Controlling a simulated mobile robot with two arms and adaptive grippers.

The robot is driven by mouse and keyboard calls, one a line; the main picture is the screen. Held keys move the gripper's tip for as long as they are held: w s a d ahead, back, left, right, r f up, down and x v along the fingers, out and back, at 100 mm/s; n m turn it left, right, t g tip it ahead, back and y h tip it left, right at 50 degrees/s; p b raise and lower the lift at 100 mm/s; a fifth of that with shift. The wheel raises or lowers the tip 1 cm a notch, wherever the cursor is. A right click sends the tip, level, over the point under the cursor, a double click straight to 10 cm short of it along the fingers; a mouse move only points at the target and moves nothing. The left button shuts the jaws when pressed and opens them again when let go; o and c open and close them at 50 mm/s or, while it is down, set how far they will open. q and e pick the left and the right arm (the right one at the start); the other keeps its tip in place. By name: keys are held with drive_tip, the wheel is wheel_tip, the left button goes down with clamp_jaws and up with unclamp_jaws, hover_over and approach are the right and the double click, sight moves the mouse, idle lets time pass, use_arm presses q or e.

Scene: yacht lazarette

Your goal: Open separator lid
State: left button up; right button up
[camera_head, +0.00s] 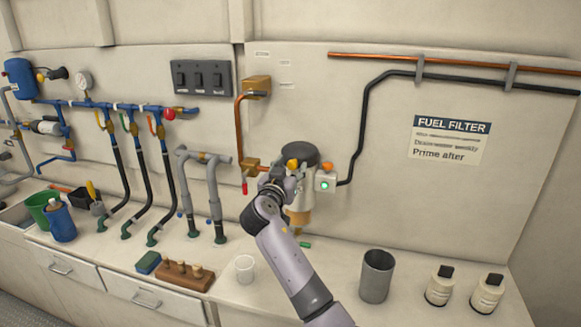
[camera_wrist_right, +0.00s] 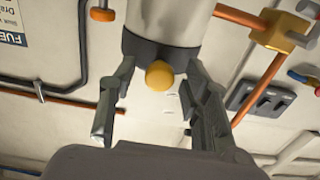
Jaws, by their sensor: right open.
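The fuel separator (camera_head: 300,215) is mounted on the back wall, with a pale body and an amber lower part. Its dark round lid (camera_head: 297,153) is on top and looks shut. My right gripper (camera_head: 288,172) is at the lid, covering part of the separator in the head view. In the right wrist view, the open fingers of the right gripper (camera_wrist_right: 160,66) stand on either side of a yellow knob (camera_wrist_right: 159,76) by the dark lid (camera_wrist_right: 180,52). I cannot tell whether a finger touches the lid. My left gripper is out of view.
A grey cup (camera_head: 376,276), a white cup (camera_head: 245,268) and two bottles (camera_head: 440,286) stand on the counter below.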

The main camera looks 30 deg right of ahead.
drive_tip(key=shift+c, duration=0.6)
clamp_jaws()
